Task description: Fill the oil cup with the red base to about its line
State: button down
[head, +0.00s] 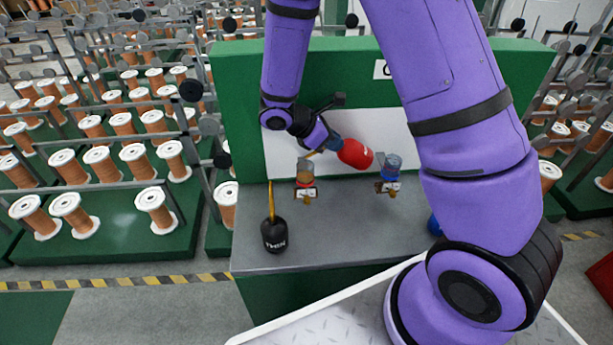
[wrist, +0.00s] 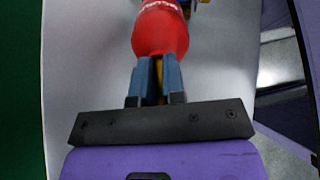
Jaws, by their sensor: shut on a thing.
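My gripper (head: 334,144) is shut on a red oil bottle (head: 356,153), which is tipped over with its body to the right. Its thin yellow spout (head: 314,152) points left and down toward the top of the left oil cup (head: 305,172). That cup looks amber inside and seems to have a reddish part low down; its exact level and line are too small to read. The other cup (head: 394,164), bluish, stands to the right. In the wrist view the red bottle (wrist: 160,32) sits beyond the blue fingers (wrist: 158,78), with yellow between them. The spout's tip is unclear.
A black bottle with a yellow spout (head: 274,234) stands on the grey bench (head: 335,235) at front left. A blue thing (head: 434,225) is mostly hidden behind my arm. A green-framed white panel (head: 285,140) rises behind the cups. The bench's middle front is clear.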

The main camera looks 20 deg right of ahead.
jog(key=shift+a+h, duration=0.3)
jog(key=shift+h, duration=0.4)
jog(key=shift+a+r, duration=0.1)
jog(key=shift+r, duration=0.05)
dwell(0.7)
jog(key=shift+w+a+r+h, duration=0.1)
jog(key=shift+a+r+h, duration=0.15)
jog(key=shift+h, duration=0.35)
jog(key=shift+a+r+g+h, duration=0.3)
jog(key=shift+a+r+h, duration=0.1)
jog(key=shift+h, duration=0.4)
dwell(5.2)
